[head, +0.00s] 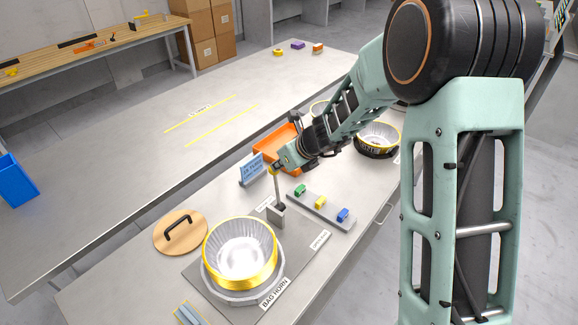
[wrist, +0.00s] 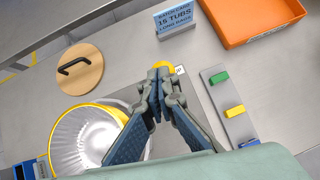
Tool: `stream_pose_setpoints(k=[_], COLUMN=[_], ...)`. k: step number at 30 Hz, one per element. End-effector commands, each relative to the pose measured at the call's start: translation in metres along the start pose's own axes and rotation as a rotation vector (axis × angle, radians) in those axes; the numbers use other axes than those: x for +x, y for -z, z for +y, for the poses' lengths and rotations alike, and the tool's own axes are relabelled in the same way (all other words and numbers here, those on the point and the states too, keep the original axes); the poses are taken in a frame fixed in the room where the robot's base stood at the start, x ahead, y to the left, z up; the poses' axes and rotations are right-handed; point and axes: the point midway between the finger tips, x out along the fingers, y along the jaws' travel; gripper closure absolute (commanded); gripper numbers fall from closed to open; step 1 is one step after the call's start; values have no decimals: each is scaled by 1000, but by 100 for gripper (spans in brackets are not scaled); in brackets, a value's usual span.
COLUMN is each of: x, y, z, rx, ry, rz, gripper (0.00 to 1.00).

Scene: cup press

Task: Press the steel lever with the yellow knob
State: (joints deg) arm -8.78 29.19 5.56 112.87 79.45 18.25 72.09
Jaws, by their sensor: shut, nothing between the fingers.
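The steel lever (head: 277,190) stands nearly upright from a grey block beside the bag horn, with its yellow knob (head: 272,170) at the top. My gripper (head: 280,163) is at the knob, its fingertips beside or just over it. In the wrist view my gripper (wrist: 158,76) is shut and empty, and the yellow knob (wrist: 172,68) shows just past the fingertips, partly hidden by them. The lever's rod is hidden there. I cannot tell whether the fingers touch the knob.
A yellow-rimmed tub (head: 240,252) sits on the horn at front left, with a round wooden lid (head: 180,232) behind it. A strip with green, yellow and blue blocks (head: 320,204) lies right of the lever. A blue sign (head: 252,169) and orange tray (head: 268,150) stand behind.

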Motion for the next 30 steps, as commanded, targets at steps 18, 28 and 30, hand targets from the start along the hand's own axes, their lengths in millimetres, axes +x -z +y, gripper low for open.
stream_pose_setpoints(k=[18,28,30], x=[21,21,20], y=[-23,-23,-24], z=[5,5,4], rx=[0,0,0], ry=[1,0,0], rz=[0,0,0], gripper=[100,100,100])
